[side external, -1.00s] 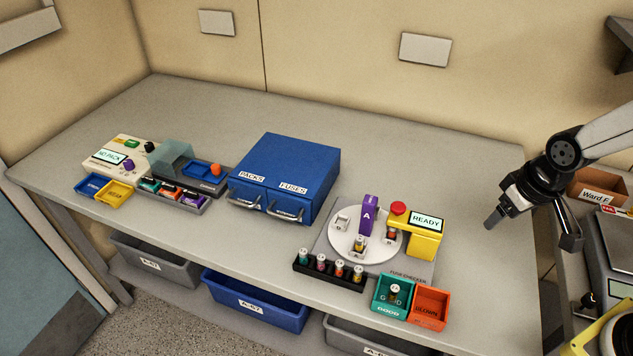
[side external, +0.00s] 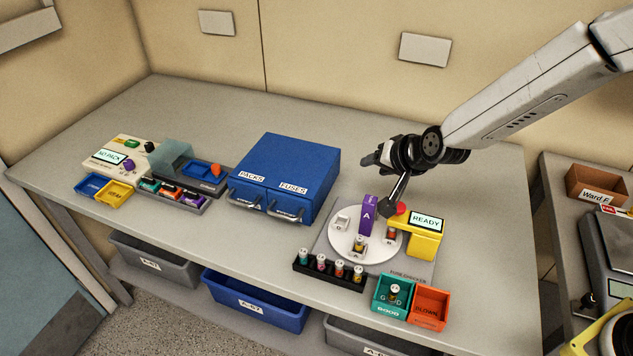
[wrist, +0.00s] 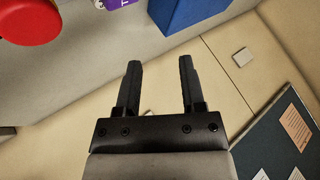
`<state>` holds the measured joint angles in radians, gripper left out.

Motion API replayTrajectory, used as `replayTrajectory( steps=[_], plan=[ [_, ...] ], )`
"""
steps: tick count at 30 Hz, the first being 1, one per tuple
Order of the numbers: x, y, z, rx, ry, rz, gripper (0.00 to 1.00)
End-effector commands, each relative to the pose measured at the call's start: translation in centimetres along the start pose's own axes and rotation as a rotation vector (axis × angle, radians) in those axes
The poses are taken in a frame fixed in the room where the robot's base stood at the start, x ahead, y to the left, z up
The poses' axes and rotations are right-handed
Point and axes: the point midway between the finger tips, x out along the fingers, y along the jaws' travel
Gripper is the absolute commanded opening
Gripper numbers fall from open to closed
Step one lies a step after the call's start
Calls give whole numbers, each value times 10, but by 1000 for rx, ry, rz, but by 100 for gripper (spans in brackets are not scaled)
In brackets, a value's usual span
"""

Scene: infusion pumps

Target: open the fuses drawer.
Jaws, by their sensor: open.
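The blue cabinet (side external: 300,157) stands in the middle of the bench, with two drawers side by side. The right drawer carries the FUSES label (side external: 293,187) and has a silver bar handle (side external: 286,215). Both drawers look shut. My gripper (side external: 371,158) is in the air to the right of the cabinet, apart from it. In the wrist view my gripper (wrist: 160,85) shows two dark fingers spread apart with nothing between them. A corner of the blue cabinet (wrist: 185,12) shows at the top of that view.
The fuse checker, with a white turntable (side external: 345,240), purple block (side external: 367,213) and red button (side external: 398,208), stands below my gripper. A fuse rack (side external: 325,272) is in front. Teal (side external: 380,300) and orange (side external: 430,310) bins sit at the front edge. The bench behind the cabinet is clear.

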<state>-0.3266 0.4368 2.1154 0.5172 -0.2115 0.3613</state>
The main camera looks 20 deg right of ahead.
Motion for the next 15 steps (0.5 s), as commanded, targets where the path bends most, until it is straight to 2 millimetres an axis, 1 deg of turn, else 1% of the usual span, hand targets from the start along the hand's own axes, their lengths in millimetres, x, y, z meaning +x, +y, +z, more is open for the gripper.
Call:
replayTrajectory(
  steps=[1, 6, 11, 15],
  plan=[
    [12, -15, 4, 50, 29, -23, 51],
    [44, -59, 14, 244, 147, -99, 51],
    [68, -92, 32, 426, 252, -165, 51],
    [85, -112, 55, 581, 341, -215, 51]
  ],
)
